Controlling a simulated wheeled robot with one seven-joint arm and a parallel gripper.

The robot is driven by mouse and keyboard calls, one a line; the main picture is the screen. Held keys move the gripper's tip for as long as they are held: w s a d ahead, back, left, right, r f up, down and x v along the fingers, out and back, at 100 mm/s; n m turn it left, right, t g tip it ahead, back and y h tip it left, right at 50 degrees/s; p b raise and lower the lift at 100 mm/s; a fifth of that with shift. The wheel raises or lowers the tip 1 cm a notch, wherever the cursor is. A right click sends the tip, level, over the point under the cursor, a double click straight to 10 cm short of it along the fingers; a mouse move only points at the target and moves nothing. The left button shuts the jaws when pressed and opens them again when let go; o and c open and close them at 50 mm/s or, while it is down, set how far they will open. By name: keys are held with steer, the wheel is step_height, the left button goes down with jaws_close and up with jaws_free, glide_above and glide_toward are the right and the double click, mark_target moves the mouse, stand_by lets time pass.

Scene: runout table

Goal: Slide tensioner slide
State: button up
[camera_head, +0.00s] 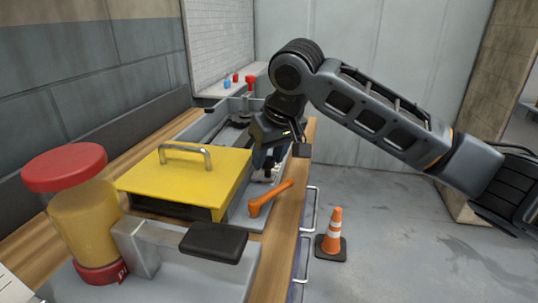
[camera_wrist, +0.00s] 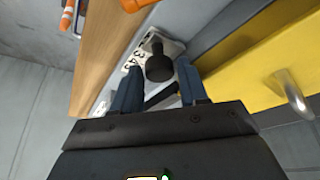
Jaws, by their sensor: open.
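My gripper (camera_head: 268,158) is over the right side of the bench, just beyond the yellow cover. In the wrist view its two blue fingers (camera_wrist: 158,72) are apart, with nothing held. A dark round knob (camera_wrist: 159,66) shows between the fingertips, on a pale plate (camera_wrist: 172,48) with black numerals. It looks like the tensioner slide's knob, though no label confirms it. I cannot tell whether the fingers touch it. In the head view the gripper and yellow cover largely hide this spot.
A yellow cover (camera_head: 188,172) with a metal handle stands left of the gripper. A traffic cone (camera_head: 333,236) is on the floor at right, beside open floor.

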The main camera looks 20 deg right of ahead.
steer(key=shift+c, duration=0.2)
jaws_close()
stand_by(0.3)
